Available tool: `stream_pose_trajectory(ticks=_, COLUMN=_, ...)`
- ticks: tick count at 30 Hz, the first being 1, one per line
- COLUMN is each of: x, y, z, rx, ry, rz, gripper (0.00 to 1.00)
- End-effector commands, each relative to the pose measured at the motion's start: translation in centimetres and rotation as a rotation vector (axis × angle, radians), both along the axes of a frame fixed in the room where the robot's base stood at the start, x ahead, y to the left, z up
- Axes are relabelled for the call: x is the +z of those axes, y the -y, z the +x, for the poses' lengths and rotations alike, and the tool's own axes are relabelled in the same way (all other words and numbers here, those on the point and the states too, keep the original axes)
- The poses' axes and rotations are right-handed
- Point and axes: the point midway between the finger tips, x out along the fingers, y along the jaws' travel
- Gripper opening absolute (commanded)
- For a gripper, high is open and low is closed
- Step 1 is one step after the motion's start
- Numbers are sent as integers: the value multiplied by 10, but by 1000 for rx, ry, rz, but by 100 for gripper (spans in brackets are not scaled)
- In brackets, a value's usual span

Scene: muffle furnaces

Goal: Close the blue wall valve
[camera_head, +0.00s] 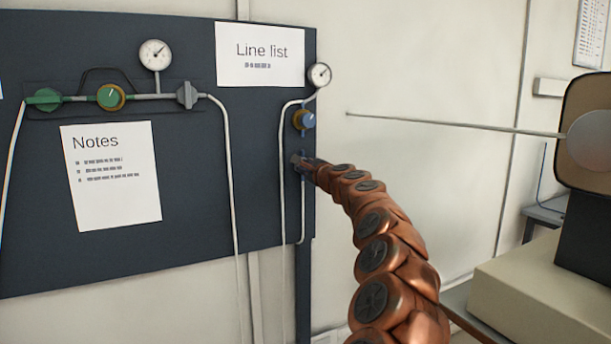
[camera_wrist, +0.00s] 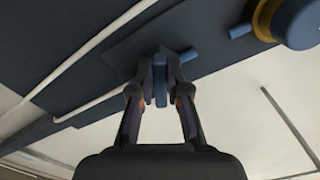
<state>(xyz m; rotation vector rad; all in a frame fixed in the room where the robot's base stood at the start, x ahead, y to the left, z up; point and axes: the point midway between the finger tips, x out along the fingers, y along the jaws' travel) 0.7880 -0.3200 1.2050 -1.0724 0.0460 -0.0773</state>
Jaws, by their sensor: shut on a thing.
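The blue wall valve shows in the wrist view as a narrow blue handle (camera_wrist: 160,92) between the fingers, with a blue stub behind it on the dark panel. My gripper (camera_wrist: 160,72) is shut on this handle, one finger on each side. In the head view my gripper (camera_head: 300,161) is at the panel's right edge, just below a blue round knob with a brass ring (camera_head: 304,119). There my gripper mostly hides the valve. The same blue knob is at the top right of the wrist view (camera_wrist: 297,20).
The dark panel (camera_head: 200,215) carries a green valve (camera_head: 45,99), a green-and-brass knob (camera_head: 110,97), a grey valve (camera_head: 187,95), two gauges, white pipes and paper sheets. A thin rod (camera_head: 430,124) sticks out at the right, near a beige box (camera_head: 520,285).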

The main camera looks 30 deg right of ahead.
Motion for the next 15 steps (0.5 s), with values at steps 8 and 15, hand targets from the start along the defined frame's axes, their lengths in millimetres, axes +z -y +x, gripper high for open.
stream_pose_trajectory(ticks=8, x=-9, y=-1, z=0, rx=-3, ry=-20, rz=-243, gripper=0)
stream_pose_trajectory(ticks=15, x=-12, y=-3, z=1, rx=2, ry=-35, rz=-397, gripper=0)
